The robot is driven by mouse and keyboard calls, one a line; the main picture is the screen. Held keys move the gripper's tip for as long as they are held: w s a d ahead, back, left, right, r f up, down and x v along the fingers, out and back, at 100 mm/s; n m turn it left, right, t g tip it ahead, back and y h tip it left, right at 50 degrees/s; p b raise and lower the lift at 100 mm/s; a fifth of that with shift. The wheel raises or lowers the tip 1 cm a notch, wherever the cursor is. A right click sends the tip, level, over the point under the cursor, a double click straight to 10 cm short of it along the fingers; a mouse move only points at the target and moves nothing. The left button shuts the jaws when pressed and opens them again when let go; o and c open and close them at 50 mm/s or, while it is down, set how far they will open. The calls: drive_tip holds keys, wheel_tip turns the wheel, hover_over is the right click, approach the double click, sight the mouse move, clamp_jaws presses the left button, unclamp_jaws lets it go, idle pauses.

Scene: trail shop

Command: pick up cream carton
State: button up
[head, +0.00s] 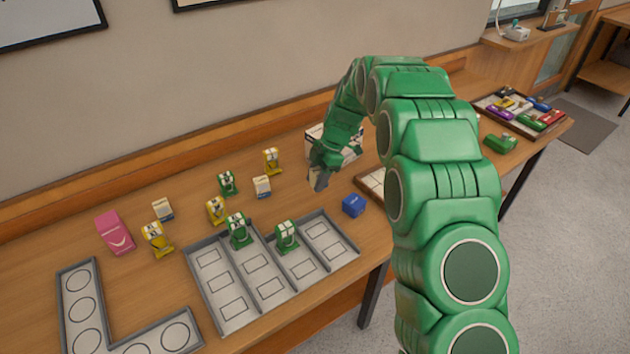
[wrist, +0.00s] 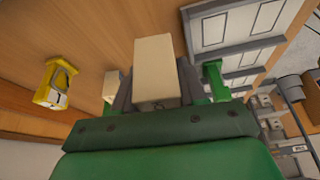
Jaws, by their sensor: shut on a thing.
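A cream carton (wrist: 155,68) sits between the two grey fingers of my gripper (wrist: 155,90) in the wrist view. The fingers are shut on its sides. In the head view my gripper (head: 320,178) is above the table, right of the loose cartons, and the carton in it cannot be made out. Another cream carton (head: 262,186) stands on the table left of my gripper. A further cream carton (head: 162,209) stands near a pink box.
A grey tray (head: 222,329) with marked compartments holds two green cartons (head: 287,235). Yellow cartons (head: 157,238) and a pink box (head: 115,233) stand left. A blue box (head: 353,205) lies right of the tray. A white box (head: 350,150) is behind my gripper.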

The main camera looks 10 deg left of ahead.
drive_tip(key=s+d+r, duration=0.4)
drive_tip(key=s+r, duration=0.1)
drive_tip(key=s, duration=0.4)
drive_tip(key=w+r+m+t, duration=0.3)
drive_tip(key=w+r+m, duration=0.3)
drive_tip(key=w+m, duration=0.25)
drive_tip(key=w+r+m+t, duration=0.3)
drive_tip(key=w+r+m, duration=0.4)
drive_tip(key=w+m, duration=0.15)
approach(315, 133)
drive_tip(key=shift+w+d, duration=0.9)
drive_tip(key=shift+w+a+f, duration=0.15)
drive_tip(key=shift+w+f, duration=0.3)
drive_tip(key=shift+w, duration=0.1)
drive_tip(key=shift+w+a+f, duration=0.15)
drive_tip(key=shift+w+f, duration=0.35)
drive_tip(key=shift+f, duration=1.75)
